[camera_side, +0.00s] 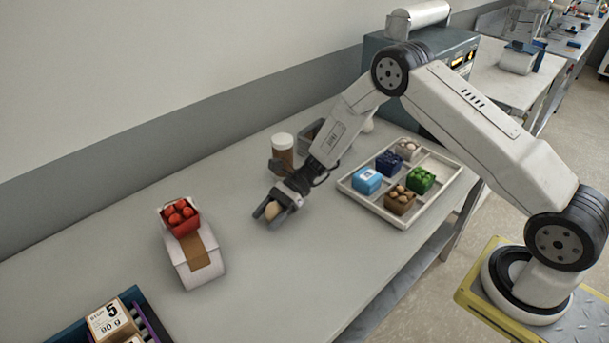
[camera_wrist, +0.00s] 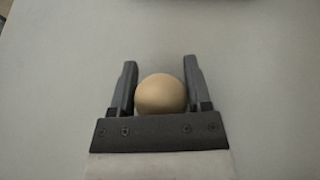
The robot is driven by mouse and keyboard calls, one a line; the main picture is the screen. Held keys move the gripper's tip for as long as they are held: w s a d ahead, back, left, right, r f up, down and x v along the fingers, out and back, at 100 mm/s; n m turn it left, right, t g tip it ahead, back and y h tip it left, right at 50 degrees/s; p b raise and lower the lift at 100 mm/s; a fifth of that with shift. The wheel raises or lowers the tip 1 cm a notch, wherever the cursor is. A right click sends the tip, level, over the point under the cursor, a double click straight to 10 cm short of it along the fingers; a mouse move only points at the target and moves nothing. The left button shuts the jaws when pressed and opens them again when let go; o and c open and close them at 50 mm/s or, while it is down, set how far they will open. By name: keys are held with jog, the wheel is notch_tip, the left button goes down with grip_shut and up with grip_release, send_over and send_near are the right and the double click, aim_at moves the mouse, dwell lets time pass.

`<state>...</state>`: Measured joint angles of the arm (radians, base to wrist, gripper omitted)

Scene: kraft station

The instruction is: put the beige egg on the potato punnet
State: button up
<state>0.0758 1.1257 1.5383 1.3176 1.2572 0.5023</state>
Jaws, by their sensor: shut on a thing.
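The beige egg (camera_side: 272,210) is between the fingers of my gripper (camera_side: 275,214), which is shut on it at or just above the table, left of the white tray (camera_side: 369,209). In the wrist view the egg (camera_wrist: 161,94) sits between the two dark fingers of my gripper (camera_wrist: 161,85). The potato punnet (camera_side: 400,203), brown with tan round potatoes, stands in the near compartment of the tray, to the right of my gripper. The wrist view does not show the punnet.
The tray also holds a blue box (camera_side: 367,181), a dark blue punnet (camera_side: 389,162), a green punnet (camera_side: 421,180) and a pale punnet (camera_side: 407,148). A brown jar (camera_side: 283,158) stands behind my gripper. A red punnet (camera_side: 181,219) sits on a white device (camera_side: 196,262) at left.

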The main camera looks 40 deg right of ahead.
jog(key=shift+r, duration=0.65)
jog(key=s+d+r, duration=0.3)
jog(key=s+r, duration=0.8)
jog(key=s, duration=0.2)
jog(key=shift+s+r, duration=0.15)
jog(key=shift+s, duration=0.2)
jog(key=shift+d, duration=0.1)
jog(key=s+d+m+t, duration=0.2)
jog(key=d, duration=0.8)
jog(key=s+d+m+t+h, duration=0.1)
jog(key=d+m+t, duration=0.1)
jog(key=d, duration=0.9)
jog(key=shift+s+d+r+t, duration=0.25)
jog(key=shift+s+t, duration=0.1)
jog(key=shift+t, duration=0.25)
jog(key=shift+f+m, duration=0.1)
jog(key=shift+m, duration=0.2)
send_over(395, 194)
jog(key=shift+f, duration=2.1)
